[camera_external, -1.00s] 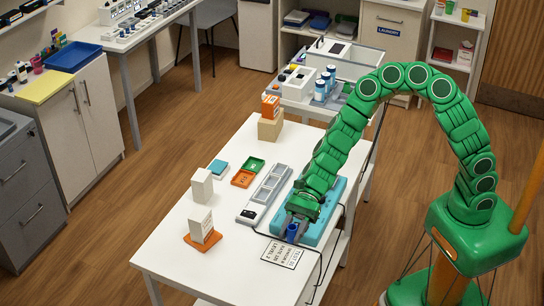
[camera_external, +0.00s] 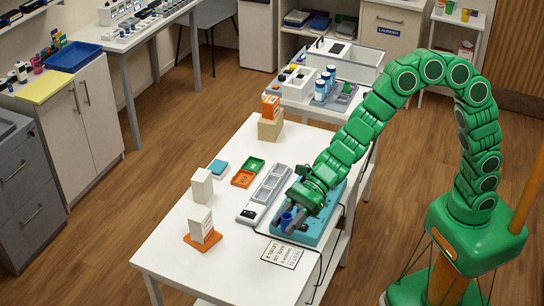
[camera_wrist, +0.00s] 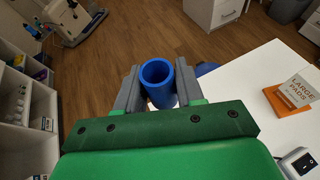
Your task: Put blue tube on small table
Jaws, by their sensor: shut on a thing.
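My gripper (camera_external: 287,221) is shut on the blue tube (camera_external: 285,218), above the left end of the teal tray (camera_external: 328,222). In the wrist view the tube (camera_wrist: 158,74) sits between the two grey fingers (camera_wrist: 157,92), its round open end facing the camera. The gap between the tube and the tray is hard to judge. The white table (camera_external: 180,248) stands in the foreground under the tray. A smaller white table (camera_external: 299,108) stands behind it with blue-and-white bottles on it. I cannot tell which one is the small table.

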